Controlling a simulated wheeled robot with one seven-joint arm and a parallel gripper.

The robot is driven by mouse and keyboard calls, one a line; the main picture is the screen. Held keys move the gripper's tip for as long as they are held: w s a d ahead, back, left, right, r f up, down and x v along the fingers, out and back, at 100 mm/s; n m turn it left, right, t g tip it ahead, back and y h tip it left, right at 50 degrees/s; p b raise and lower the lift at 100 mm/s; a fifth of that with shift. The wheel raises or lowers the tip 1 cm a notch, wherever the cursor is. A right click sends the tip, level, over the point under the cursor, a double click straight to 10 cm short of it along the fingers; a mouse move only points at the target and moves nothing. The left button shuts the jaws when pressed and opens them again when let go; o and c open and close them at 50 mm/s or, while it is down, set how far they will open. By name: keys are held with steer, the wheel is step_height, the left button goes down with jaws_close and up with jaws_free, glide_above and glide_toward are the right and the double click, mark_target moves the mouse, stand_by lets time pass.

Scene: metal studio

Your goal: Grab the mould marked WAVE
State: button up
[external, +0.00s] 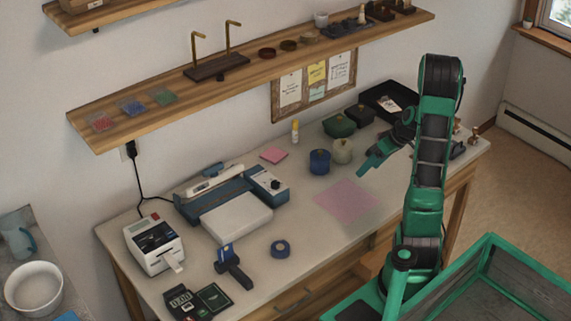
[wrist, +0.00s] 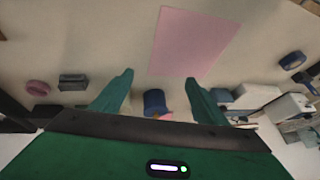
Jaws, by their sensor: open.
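No marking that reads WAVE is legible in either view, so I cannot tell which thing is the mould. A blue jar (wrist: 156,100) shows low between the fingers there, partly hidden by my gripper body; the external view also shows a blue jar (external: 319,163). Small dark items (external: 380,10) on the wall shelf are too small to identify.
A pink sheet (external: 345,200) lies flat on the bench, also in the wrist view (wrist: 190,42). A blue tape roll (external: 280,248), laminator (external: 235,200) and label printer (external: 153,243) occupy the left side.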

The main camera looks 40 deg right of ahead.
mark_target(372, 147)
steer(key=w+d+f+t, duration=0.1)
steer(key=d, duration=0.2)
steer(key=w+d+f+t, duration=0.1)
steer(key=w+d+t, duration=0.1)
steer(key=d, duration=0.1)
steer(key=w+d+f+n+t, duration=0.1)
steer(key=d, duration=0.2)
steer(key=shift+w+d+f, duration=0.2)
steer(key=shift+w+d, duration=0.05)
steer(key=d+t, duration=0.1)
steer(key=d, duration=0.2)
steer(key=d+t, duration=0.1)
steer(key=d, duration=0.1)
steer(key=d+t+h, duration=0.1)
steer(key=d+t, duration=0.1)
steer(key=d, duration=0.1)
steer(key=shift+s+d+f, duration=0.15)
steer(key=shift+d+f, duration=0.15)
steer(key=shift+f, duration=0.1)
steer(key=shift+w+d+f, duration=0.1)
steer(key=shift+w, duration=0.3)
steer(key=x, duration=1)
steer(key=c, duration=1.4)
